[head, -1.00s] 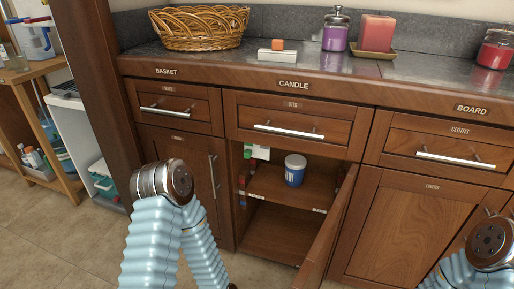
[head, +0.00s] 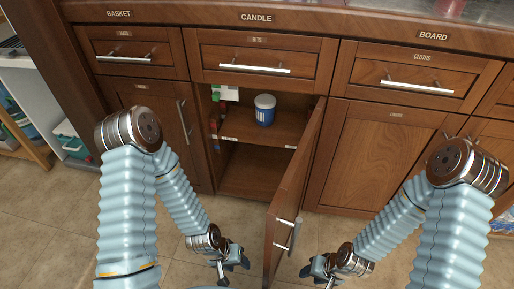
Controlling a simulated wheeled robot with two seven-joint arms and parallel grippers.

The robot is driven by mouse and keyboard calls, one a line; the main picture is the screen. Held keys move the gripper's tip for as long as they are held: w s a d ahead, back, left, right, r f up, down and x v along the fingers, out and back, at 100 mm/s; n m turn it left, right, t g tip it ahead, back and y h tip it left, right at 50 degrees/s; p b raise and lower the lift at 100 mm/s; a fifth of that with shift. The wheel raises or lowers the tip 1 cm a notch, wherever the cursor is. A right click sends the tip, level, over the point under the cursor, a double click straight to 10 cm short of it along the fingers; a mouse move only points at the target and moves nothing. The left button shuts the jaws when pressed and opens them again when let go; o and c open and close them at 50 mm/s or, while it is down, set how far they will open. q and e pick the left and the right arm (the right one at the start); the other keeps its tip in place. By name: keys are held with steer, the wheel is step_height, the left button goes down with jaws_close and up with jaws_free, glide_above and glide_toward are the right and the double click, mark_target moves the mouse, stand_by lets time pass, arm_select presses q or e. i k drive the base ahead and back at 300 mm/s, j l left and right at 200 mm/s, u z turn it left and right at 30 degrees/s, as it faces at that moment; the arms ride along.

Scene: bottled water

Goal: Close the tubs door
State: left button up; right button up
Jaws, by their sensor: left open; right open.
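The open cabinet door (head: 290,200), brown wood, stands swung out toward me below the middle drawer, hinged on its right side. Its metal bar handle (head: 296,236) is near the free edge, on the face turned to the right. The door's label is not visible. My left gripper (head: 234,264) is open, low down to the left of the door, on its inner side. My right gripper (head: 314,270) is open, to the right of the door, a little below and right of the handle. Neither gripper appears to touch the door.
Inside the open cabinet, a blue tub with a white lid (head: 265,110) stands on the shelf (head: 284,130). Closed drawers (head: 262,60) run above. Closed doors flank the opening on the left (head: 150,105) and right (head: 375,155). Tiled floor (head: 340,228) is clear in front.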

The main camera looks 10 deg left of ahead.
mark_target(282, 220)
steer(key=k+l, duration=0.15)
steer(key=k, duration=0.35)
steer(key=k+l+z, duration=0.1)
steer(key=l+z, duration=0.15)
steer(key=l, duration=0.15)
steer(key=l+z, duration=0.25)
steer(key=l, duration=0.15)
